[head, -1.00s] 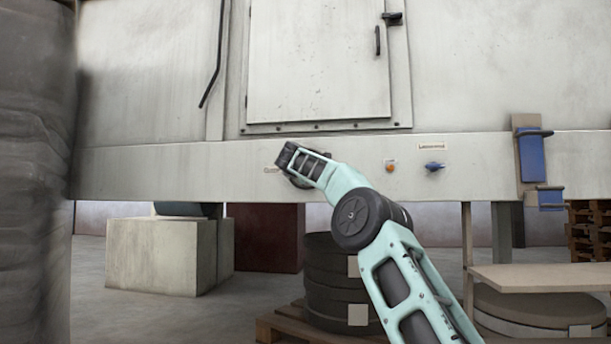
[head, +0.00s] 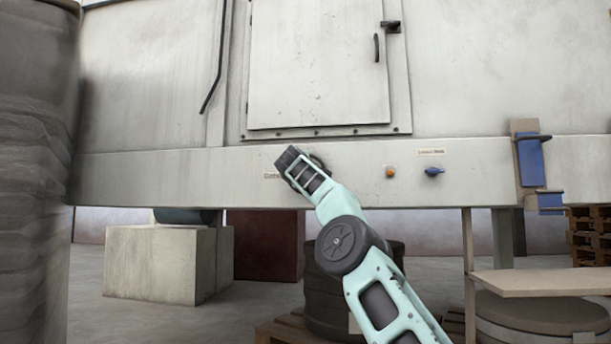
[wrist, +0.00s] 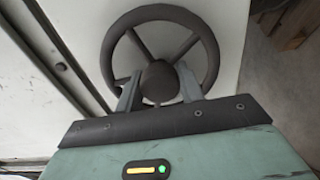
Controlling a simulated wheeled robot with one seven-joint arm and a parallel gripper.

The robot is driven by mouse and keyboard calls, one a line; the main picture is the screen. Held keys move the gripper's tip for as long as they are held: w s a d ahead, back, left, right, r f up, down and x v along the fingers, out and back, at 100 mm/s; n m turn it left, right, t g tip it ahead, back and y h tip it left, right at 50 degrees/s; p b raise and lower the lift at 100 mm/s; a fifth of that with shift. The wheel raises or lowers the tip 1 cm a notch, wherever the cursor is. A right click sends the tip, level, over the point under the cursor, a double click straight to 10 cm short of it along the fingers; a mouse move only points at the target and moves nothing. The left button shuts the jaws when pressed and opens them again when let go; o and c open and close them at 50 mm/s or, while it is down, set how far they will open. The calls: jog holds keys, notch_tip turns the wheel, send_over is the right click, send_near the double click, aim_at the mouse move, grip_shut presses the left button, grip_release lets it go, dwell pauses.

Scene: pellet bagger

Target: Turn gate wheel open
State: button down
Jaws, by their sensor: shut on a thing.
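The gate wheel (wrist: 203,36) has a dark round rim, spokes and a rounded hub. It fills the upper middle of the wrist view, against a pale panel. My gripper (wrist: 160,88) is shut on the wheel, its two grey fingers on either side of the hub. The fingertips' exact contact is partly hidden. In the head view my gripper (head: 290,160) is up against the machine's lower beam, under the hatch. It hides most of the wheel there.
An orange button (head: 390,172) and a blue knob (head: 433,172) are on the beam (head: 480,170) to the right. A blue bracket (head: 531,162) hangs farther right. A wrapped stack (head: 35,190) stands at the left. A pale block (head: 165,263) stands below.

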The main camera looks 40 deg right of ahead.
jog(key=shift+f, duration=0.15)
jog(key=c, duration=0.9)
grip_release()
jog(key=b+v, duration=0.9)
jog(key=v, duration=0.8)
jog(key=shift+s+a, duration=0.1)
jog(key=shift+a, duration=0.1)
